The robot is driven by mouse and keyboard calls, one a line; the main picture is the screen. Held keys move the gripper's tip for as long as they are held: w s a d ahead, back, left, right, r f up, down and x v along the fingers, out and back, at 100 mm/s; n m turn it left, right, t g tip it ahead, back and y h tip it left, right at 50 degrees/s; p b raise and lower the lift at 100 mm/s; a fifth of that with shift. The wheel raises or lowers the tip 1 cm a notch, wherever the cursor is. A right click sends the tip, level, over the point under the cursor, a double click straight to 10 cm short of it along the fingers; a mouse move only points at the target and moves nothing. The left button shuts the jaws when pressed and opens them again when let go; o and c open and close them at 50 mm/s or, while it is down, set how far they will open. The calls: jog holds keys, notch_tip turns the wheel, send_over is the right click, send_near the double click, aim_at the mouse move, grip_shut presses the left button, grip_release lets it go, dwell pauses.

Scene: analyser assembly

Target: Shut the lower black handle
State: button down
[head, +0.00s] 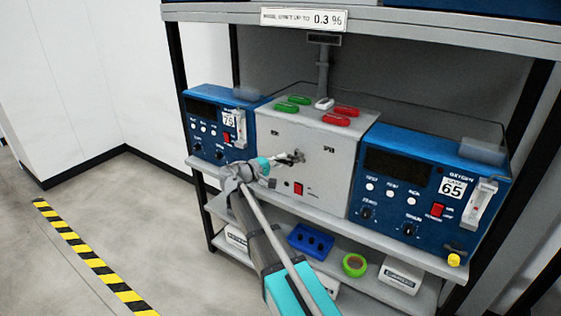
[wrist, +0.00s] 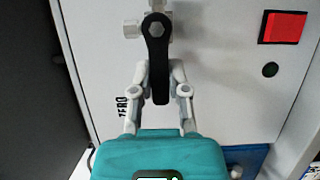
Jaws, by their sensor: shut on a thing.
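The black handle (wrist: 157,52) shows in the wrist view on the pale front panel, with its round pivot bolt at the top and its free end pointing down toward my gripper. My gripper (wrist: 161,72) has a finger on each side of the handle's lower part and is shut on it. A silver fitting (wrist: 132,29) sits behind the pivot. In the head view my gripper (head: 280,160) is at the front of the grey analyser box (head: 325,160). The handle is hard to make out there, and I cannot tell an upper from a lower one.
Blue instruments stand left (head: 212,110) and right (head: 425,165) of the grey box. A red switch (wrist: 283,27) is on the panel right of the handle. Green and red pieces lie on the box top.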

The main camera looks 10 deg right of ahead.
jog(key=shift+f, duration=0.15)
jog(key=s+d+f+n+t+b, duration=0.1)
jog(key=n+t+b, duration=0.2)
jog(key=n, duration=0.4)
jog(key=s+d+f+n+t+b, duration=0.1)
jog(key=n+t+b, duration=0.2)
jog(key=n, duration=0.4)
jog(key=f+n+t+b, duration=0.1)
jog(key=n+t+b, duration=0.2)
jog(key=n, duration=0.5)
jog(key=shift+s+d+f+y+b, duration=0.3)
jog(key=shift+s+d+b, duration=0.1)
jog(key=shift+b, duration=0.5)
jog(key=c, duration=0.6)
grip_release()
jog(key=shift+w+a, duration=0.1)
